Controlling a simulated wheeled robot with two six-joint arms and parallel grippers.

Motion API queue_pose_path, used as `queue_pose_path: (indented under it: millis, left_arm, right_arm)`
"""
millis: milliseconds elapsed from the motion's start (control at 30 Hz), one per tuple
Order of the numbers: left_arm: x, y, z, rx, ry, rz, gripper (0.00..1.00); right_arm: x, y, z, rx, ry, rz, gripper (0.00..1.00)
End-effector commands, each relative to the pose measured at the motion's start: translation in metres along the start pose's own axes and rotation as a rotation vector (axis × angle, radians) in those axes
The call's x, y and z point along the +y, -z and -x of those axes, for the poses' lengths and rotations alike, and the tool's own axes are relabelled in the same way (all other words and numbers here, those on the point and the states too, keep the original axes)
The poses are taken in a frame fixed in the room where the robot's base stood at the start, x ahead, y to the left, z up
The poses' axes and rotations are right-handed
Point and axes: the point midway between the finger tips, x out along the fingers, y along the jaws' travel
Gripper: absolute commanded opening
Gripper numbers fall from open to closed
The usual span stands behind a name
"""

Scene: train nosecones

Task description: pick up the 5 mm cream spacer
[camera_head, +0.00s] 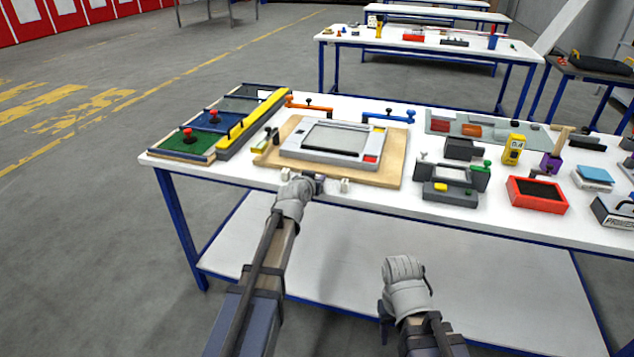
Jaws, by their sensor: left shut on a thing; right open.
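My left gripper (318,184) is at the front edge of the near table, just in front of the wooden board. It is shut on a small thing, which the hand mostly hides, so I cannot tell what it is. A small pale cream block (344,185) shows just right of the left gripper, and another pale block (285,173) shows just left of it. Both are too small to tell their thickness or which is the 5 mm spacer. My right gripper (385,308) is open, in front of the table and apart from it, with its fingertips hardly visible.
The wooden board (390,172) carries a grey frame fixture (330,143). A yellow bar (250,124) and coloured trays (185,140) lie left. Grey clamp blocks (450,180), a red bin (537,194) and a yellow gauge (513,149) stand right. Table room is tight.

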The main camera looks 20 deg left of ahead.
Motion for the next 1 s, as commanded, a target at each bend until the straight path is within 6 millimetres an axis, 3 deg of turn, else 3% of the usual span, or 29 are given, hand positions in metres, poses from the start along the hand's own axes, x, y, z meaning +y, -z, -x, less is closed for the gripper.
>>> queue_pose_path:
  millis: [467, 667, 1000]
  left_arm:
    - [0.0, 0.006, 0.003, 0.0, 0.0, 0.0, 0.0]
    - [0.0, 0.024, 0.01, 0.0, 0.0, 0.0, 0.0]
    - [0.0, 0.072, 0.03, 0.0, 0.0, 0.0, 0.0]
  right_arm:
    - [0.001, 0.0, 0.006, 0.0, 0.0, 0.0, 0.5]
    - [0.003, -0.002, 0.026, 0.0, 0.0, 0.0, 0.5]
    - [0.007, -0.004, 0.077, 0.0, 0.0, -0.001, 0.5]
